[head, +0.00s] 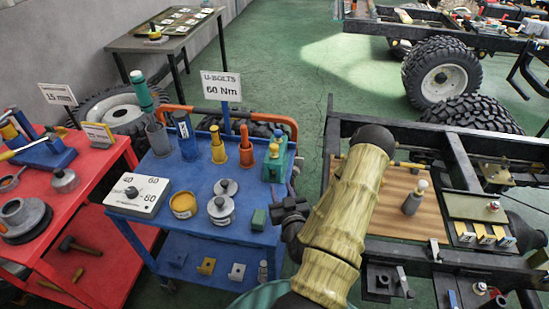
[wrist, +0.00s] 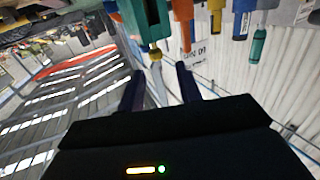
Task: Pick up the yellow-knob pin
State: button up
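A green block (head: 269,170) stands on the blue cart (head: 150,228) near its right edge. A small yellow knob (head: 274,150) shows at this block. In the wrist view, which is upside down, the green block (wrist: 147,18) is at the top, with the yellow knob (wrist: 155,53) just beyond my fingertips. The knob's shaft is not clearly visible. My gripper (wrist: 160,71) is open, its two dark fingers well apart and pointing toward the block. A pale strip shows between them; I cannot tell what it is. In the head view, my gripper is beside the cart's right edge.
A green cube (head: 259,219) and metal weights (head: 221,209) are nearer. The chassis frame (head: 455,150) lies right of my arm.

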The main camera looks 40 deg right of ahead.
jog(key=shift+s+d+r+m+h, duration=0.1)
jog(key=shift+s+d+m+h, duration=0.2)
jog(key=shift+s+h, duration=0.1)
jog(key=b+x, duration=0.5)
jog(key=b, duration=0.2)
jog(key=shift+w+d+f, duration=0.25)
jog(key=shift+w, duration=0.1)
jog(key=w+b, duration=0.1)
jog(key=b, duration=0.2)
jog(key=shift+d, duration=0.15)
jog(key=b, duration=0.4)
jog(key=shift+w+b, duration=0.25)
jog(key=shift+b, duration=0.15)
